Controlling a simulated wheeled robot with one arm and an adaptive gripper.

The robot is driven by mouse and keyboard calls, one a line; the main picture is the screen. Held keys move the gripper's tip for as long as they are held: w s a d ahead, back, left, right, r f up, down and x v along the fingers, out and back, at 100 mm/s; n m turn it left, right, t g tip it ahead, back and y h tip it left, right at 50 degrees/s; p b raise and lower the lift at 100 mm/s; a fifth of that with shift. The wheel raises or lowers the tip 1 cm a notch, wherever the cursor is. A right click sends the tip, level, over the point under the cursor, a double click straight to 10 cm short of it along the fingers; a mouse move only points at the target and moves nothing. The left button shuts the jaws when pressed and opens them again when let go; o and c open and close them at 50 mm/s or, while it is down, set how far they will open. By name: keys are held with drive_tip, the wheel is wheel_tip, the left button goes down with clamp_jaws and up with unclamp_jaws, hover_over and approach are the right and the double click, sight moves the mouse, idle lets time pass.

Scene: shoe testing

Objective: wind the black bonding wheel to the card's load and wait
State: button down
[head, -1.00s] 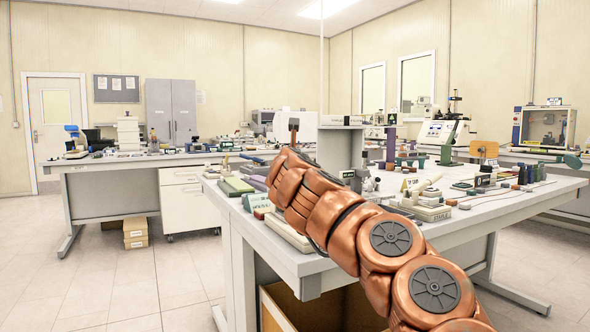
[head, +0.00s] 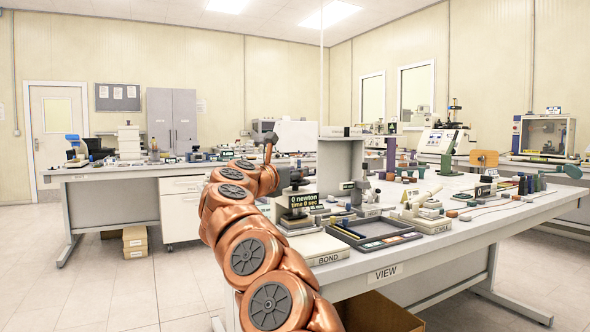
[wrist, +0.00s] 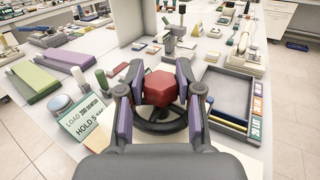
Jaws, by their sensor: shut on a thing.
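In the wrist view my gripper (wrist: 160,74) is shut on a red, many-sided block (wrist: 160,90). The black spoked wheel (wrist: 162,124) shows just under the block, between my fingers. The block hides its far part, and I cannot tell whether block and wheel are joined. The card (wrist: 88,121) stands left of the wheel and reads LOAD, a number I cannot read surely, NEWTON, HOLD 5. In the head view a black display (head: 304,203) reads 0 newton and time 0 sec, above a BOND label (head: 329,258). The wheel cannot be made out there.
A dark shallow tray (wrist: 222,102) lies right of the wheel, also in the head view (head: 345,236). Green (wrist: 34,83) and purple (wrist: 72,64) strips lie left. A grey upright stand (head: 341,165) rises behind the display.

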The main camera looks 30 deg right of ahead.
drive_tip(key=shift+r+m+g+h+p, duration=0.25)
drive_tip(key=shift+m+g+p, duration=0.35)
drive_tip(key=shift+g+p, duration=0.5)
drive_tip(key=shift+r+m+g+h+p, duration=0.1)
drive_tip(key=shift+m+g+h+p, duration=0.4)
drive_tip(key=shift+p, duration=0.85)
drive_tip(key=m+g+p, duration=0.1)
drive_tip(key=p, duration=0.2)
drive_tip(key=m+g+p, duration=0.1)
drive_tip(key=g+p, duration=0.1)
drive_tip(key=p, duration=0.1)
drive_tip(key=m+g+p, duration=0.1)
drive_tip(key=p, duration=0.2)
drive_tip(key=shift+r+g, duration=0.25)
drive_tip(key=shift+g, duration=0.15)
drive_tip(key=shift+m+g+p, duration=0.5)
drive_tip(key=shift+g+p, duration=0.1)
drive_tip(key=shift+p, duration=0.65)
drive_tip(key=shift+f+g+p, duration=0.25)
drive_tip(key=shift+g+p, duration=0.25)
drive_tip(key=shift+p, duration=0.15)
drive_tip(key=shift+f+m, duration=0.3)
drive_tip(key=shift+f, duration=0.05)
drive_tip(key=c, duration=0.7)
unclamp_jaws()
drive_tip(key=shift+a, duration=0.1)
drive_tip(key=shift+c, duration=0.2)
drive_tip(key=w+a, duration=0.2)
drive_tip(key=a, duration=0.9)
drive_tip(key=shift+a, duration=0.4)
